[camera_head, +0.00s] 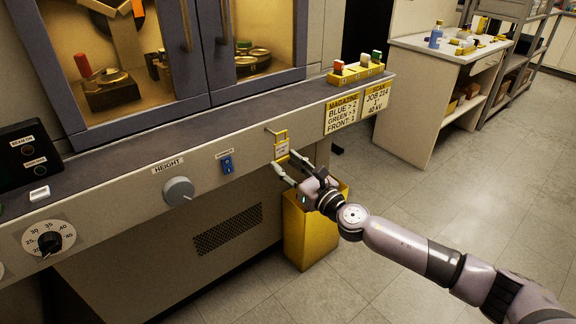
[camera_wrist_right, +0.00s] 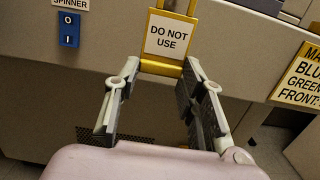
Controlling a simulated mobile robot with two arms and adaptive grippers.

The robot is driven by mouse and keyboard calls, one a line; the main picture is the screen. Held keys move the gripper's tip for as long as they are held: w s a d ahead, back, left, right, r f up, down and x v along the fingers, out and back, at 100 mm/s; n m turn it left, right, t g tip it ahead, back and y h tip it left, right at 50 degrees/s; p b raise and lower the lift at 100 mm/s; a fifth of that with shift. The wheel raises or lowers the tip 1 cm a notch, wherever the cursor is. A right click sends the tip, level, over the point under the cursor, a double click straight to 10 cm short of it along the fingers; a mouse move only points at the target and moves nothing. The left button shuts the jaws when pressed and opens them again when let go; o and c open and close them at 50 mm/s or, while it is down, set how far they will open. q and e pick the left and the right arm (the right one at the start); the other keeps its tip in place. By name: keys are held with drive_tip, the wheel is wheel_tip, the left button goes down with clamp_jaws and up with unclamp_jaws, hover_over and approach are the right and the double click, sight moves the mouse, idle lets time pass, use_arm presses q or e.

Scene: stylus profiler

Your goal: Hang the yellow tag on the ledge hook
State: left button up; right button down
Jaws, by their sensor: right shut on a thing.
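The yellow tag (camera_head: 281,144) is a yellow frame with a white "DO NOT USE" label, upright against the front face of the ledge. In the wrist view the tag (camera_wrist_right: 167,36) stands straight ahead, its top cut off by the picture edge. The small ledge hook (camera_head: 269,130) shows at the tag's upper left in the head view; I cannot tell whether the tag's loop is around it. My right gripper (camera_head: 284,160) is shut on the tag's lower end, one finger on each side, as the wrist view (camera_wrist_right: 161,68) shows. My left gripper is not in view.
A blue spinner switch (camera_head: 227,164) and a grey height knob (camera_head: 179,191) sit left of the tag. Yellow printed signs (camera_head: 342,112) are to its right. A yellow bin (camera_head: 311,235) stands below my right gripper. A yellow rack (camera_head: 355,73) with colored pieces rests on the ledge.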

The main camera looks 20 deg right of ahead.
sight(278, 158)
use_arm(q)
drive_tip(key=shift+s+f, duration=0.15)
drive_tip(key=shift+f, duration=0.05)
use_arm(e)
drive_tip(key=shift+w, duration=0.15)
drive_tip(key=shift+x, duration=1.05)
drive_tip(key=shift+w+a, duration=0.3)
drive_tip(key=shift+w, duration=0.25)
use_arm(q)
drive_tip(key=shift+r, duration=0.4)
use_arm(e)
drive_tip(key=shift+w+f, duration=0.1)
drive_tip(key=shift+w, duration=0.1)
drive_tip(key=shift+f, duration=0.1)
